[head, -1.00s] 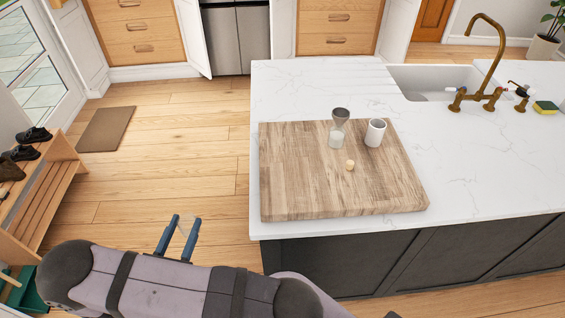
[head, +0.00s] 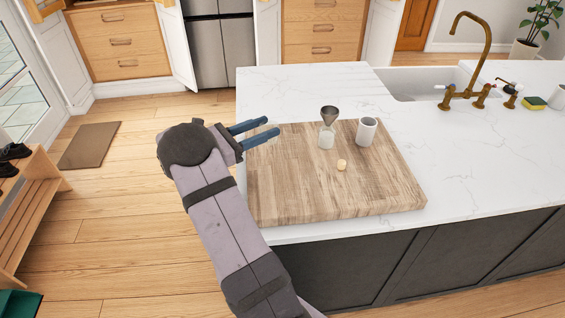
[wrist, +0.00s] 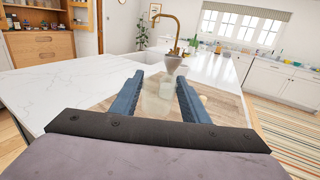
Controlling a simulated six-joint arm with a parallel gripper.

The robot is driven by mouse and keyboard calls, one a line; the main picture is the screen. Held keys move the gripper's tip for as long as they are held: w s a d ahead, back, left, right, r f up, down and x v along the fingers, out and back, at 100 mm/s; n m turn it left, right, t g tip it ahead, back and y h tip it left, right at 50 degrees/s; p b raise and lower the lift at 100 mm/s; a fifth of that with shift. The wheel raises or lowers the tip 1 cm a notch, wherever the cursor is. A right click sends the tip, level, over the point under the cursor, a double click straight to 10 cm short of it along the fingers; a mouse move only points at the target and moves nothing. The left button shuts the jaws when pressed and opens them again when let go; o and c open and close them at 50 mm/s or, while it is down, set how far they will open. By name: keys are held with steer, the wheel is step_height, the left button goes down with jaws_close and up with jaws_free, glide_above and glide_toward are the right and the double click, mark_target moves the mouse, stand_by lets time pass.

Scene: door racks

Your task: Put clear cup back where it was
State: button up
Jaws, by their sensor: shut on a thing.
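My gripper (head: 270,128) is shut on the clear cup (head: 261,129), which shows only as a faint transparent shape between the blue fingers. It is beside and above the left edge of the wooden board (head: 290,200). In the wrist view my fingers (wrist: 160,84) point across the board, and the clear cup (wrist: 155,106) is hard to make out between them. On the board stands a pale jar (head: 326,140) with a grey funnel-shaped piece (head: 329,114) on top. A white cup (head: 366,132) stands to its right.
A small pale round thing (head: 341,165) lies on the board in front of the jar. The board rests on a white marble counter (head: 440,170). A brass tap (head: 468,60), a sink (head: 420,82) and a sponge (head: 533,103) are at the back right. The board's front left is clear.

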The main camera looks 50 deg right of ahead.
steer(key=shift+m+g+y, duration=0.3)
steer(key=shift+m+g, duration=0.2)
steer(key=shift+g, duration=0.2)
steer(key=d, duration=0.1)
steer(key=s+d+r, duration=0.1)
steer(key=s+d, duration=0.1)
steer(key=shift+s+d+r, duration=0.1)
steer(key=shift+s+r, duration=0.05)
steer(key=shift+r, duration=0.2)
steer(key=shift+f+p, duration=1.4)
steer(key=shift+f, duration=3.6)
steer(key=shift+f, duration=0.1)
steer(key=o, duration=1.2)
steer(key=shift+c, duration=0.2)
